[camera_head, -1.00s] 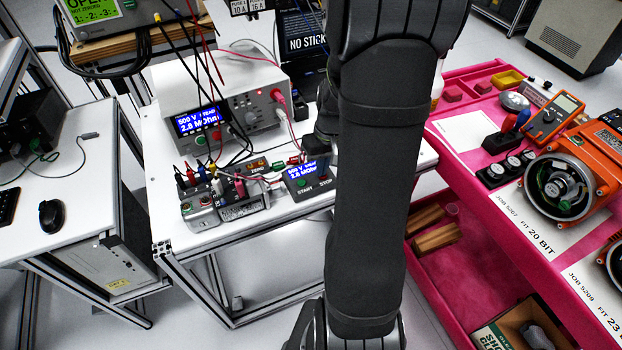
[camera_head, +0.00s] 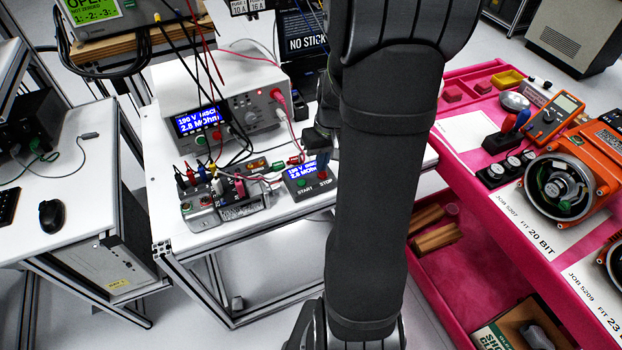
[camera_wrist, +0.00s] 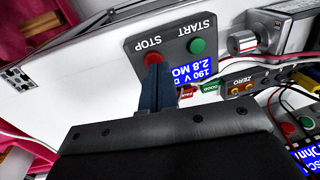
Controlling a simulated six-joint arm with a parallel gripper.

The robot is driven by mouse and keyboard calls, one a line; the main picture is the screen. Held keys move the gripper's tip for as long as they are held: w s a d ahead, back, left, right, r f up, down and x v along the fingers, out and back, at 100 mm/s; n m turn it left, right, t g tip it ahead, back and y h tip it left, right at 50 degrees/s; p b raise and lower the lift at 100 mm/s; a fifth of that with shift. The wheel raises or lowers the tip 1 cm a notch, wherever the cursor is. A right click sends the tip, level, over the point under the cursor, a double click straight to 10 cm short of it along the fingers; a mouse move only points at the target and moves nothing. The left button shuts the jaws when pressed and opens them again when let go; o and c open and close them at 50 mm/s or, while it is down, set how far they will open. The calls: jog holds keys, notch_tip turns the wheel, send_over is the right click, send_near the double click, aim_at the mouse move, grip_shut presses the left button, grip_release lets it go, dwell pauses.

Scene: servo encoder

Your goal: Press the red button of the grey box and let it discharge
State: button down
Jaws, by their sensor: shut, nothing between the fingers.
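The grey box (camera_head: 311,188) lies on the white bench with a green START button (camera_head: 301,183) and a red STOP button (camera_head: 323,175). In the wrist view the grey box (camera_wrist: 178,34) shows its red button (camera_wrist: 153,57) and green button (camera_wrist: 197,46). Its blue display (camera_wrist: 193,71) reads 190 V and 2.8 MOhm. My gripper (camera_wrist: 154,68) is shut and empty, its fingertips at the red button and partly covering it. I cannot tell whether they touch it. In the head view my gripper (camera_head: 323,158) is partly hidden by my arm.
A white tester (camera_head: 230,100) behind the box also shows 190 V. A grey terminal unit (camera_head: 215,205) with coloured leads stands to the left. A pink bench (camera_head: 480,200) with an orange motor (camera_head: 575,185) is at the right. The floor between benches is clear.

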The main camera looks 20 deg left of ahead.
jog(key=shift+r, duration=0.1)
notch_tip(320, 180, up, 7)
jog(key=shift+r, duration=0.15)
dwell(0.5)
jog(key=w+a+r, duration=0.4)
jog(key=w+r, duration=0.3)
jog(key=w, duration=0.2)
jog(key=shift+a, duration=0.15)
jog(key=shift+r, duration=1.5)
dwell(1.1)
jog(key=shift+f, duration=1.5)
dwell(1.8)
